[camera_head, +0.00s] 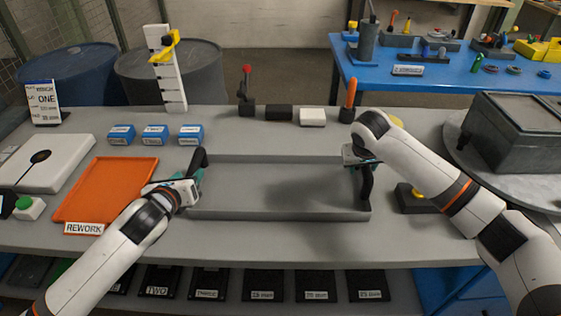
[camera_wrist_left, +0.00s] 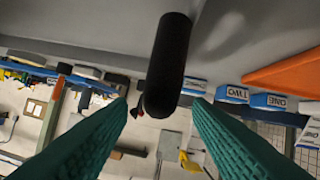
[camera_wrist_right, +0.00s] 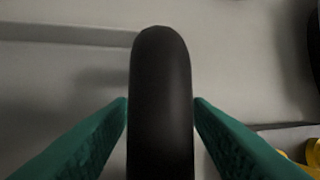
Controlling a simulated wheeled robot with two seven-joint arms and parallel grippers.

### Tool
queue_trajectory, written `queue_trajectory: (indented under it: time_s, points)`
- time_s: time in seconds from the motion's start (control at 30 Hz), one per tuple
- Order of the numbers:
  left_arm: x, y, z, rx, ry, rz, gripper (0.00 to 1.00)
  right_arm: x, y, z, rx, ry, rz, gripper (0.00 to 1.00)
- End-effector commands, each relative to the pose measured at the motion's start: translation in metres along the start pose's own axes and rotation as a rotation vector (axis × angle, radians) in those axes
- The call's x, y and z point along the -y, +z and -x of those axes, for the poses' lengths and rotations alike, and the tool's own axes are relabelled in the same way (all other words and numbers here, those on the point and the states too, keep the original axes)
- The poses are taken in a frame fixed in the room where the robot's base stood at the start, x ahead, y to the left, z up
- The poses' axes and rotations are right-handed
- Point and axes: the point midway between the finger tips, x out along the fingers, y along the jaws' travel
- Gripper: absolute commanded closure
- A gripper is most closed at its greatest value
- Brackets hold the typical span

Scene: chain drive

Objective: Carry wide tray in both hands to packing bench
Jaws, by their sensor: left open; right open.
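The wide grey tray (camera_head: 275,213) sits on the grey bench, long side across the view, with a black upright handle at each end. My left gripper (camera_head: 201,178) is at the left handle (camera_head: 199,158). In the left wrist view that handle (camera_wrist_left: 168,60) stands between the open green fingers (camera_wrist_left: 160,112), apart from both. My right gripper (camera_head: 362,160) is at the right handle (camera_head: 366,184). In the right wrist view the handle (camera_wrist_right: 160,100) lies between the open fingers (camera_wrist_right: 160,108), with little room on either side. The tray looks empty.
An orange REWORK tray (camera_head: 108,190) lies left of the wide tray. Several blue labelled boxes (camera_head: 154,135) stand behind. A dark box (camera_head: 515,130) rests on a round turntable (camera_head: 455,150) at right. A blue table (camera_head: 450,85) with tools stands at the back.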

Motion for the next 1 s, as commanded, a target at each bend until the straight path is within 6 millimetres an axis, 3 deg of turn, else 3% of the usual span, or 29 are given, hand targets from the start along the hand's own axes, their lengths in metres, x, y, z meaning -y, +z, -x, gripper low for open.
queue_trajectory:
  time_s: [0.2, 0.47, 0.57, 1.0]
  points:
    - [0.000, 0.001, 0.043, 0.001, 0.001, -0.002, 0.54, 0.000, 0.000, 0.000, 0.000, 0.000, 0.000, 0.55]
    - [0.000, 0.000, 0.063, 0.000, 0.000, 0.000, 0.54, 0.000, 0.000, 0.004, 0.000, 0.000, 0.000, 0.55]
    - [0.000, 0.000, 0.064, 0.000, 0.000, 0.001, 0.54, 0.000, 0.001, 0.015, 0.002, 0.002, 0.000, 0.55]
    - [0.000, 0.000, 0.064, 0.000, 0.001, 0.002, 0.54, -0.001, 0.001, 0.102, 0.003, 0.002, 0.000, 0.55]
